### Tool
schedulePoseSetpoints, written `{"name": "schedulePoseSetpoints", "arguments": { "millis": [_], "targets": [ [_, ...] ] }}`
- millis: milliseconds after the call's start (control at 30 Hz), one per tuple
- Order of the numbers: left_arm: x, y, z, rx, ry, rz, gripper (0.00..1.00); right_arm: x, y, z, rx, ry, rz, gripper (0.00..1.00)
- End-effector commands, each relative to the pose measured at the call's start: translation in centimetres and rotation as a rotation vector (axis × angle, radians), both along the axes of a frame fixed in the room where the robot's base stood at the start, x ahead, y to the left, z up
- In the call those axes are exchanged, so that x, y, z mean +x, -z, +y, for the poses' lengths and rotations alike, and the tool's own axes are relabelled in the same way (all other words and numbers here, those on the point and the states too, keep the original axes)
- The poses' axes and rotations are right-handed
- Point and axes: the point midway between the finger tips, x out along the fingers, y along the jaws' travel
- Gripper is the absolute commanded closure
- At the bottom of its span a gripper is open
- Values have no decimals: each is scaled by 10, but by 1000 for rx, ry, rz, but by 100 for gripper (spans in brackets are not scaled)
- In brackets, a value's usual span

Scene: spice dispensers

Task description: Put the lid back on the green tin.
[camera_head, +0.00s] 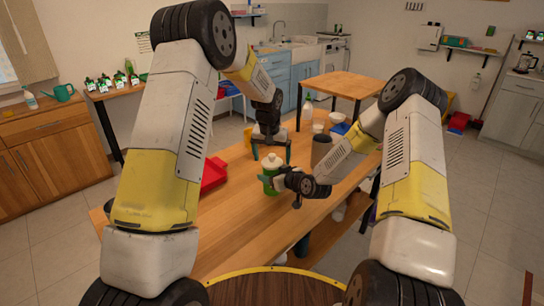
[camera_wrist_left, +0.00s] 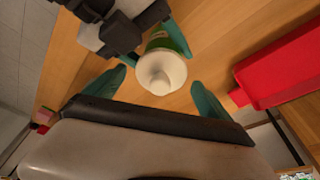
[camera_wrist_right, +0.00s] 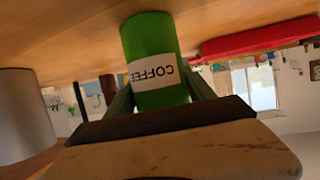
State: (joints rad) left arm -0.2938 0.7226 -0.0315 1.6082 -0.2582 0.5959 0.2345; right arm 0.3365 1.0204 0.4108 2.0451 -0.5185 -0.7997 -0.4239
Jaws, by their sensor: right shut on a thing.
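The green tin (camera_head: 270,185) stands on the wooden table, its COFFEE label facing my right wrist camera (camera_wrist_right: 152,75). My right gripper (camera_head: 279,181) is shut around its side. The cream lid (camera_head: 270,162) with a round knob is on top of the tin; it also shows in the left wrist view (camera_wrist_left: 161,73). I cannot tell whether it is fully seated. My left gripper (camera_head: 271,153) is above the lid, pointing down, its fingers open and apart on either side of the lid, with gaps between them and it (camera_wrist_left: 159,84).
A red tray (camera_head: 214,174) lies left of the tin on the table. A dark grey canister (camera_head: 321,150) stands to the right, behind my right arm. The near table is clear.

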Motion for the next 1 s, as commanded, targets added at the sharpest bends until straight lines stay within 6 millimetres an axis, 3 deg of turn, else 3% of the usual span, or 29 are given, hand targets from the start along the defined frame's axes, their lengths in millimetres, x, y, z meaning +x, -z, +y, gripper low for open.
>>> {"name": "schedulePoseSetpoints", "arguments": {
  "millis": [367,800,1000],
  "targets": [
    [-1,-8,0,0,0,-2,7,0,0,0,0,0,0,100],
    [-24,-90,5,-2,0,-3,7,0,0,0,0,0,0,100],
    [-30,-112,6,0,0,-1,7,0,0,0,0,0,0,100]
  ]
}}
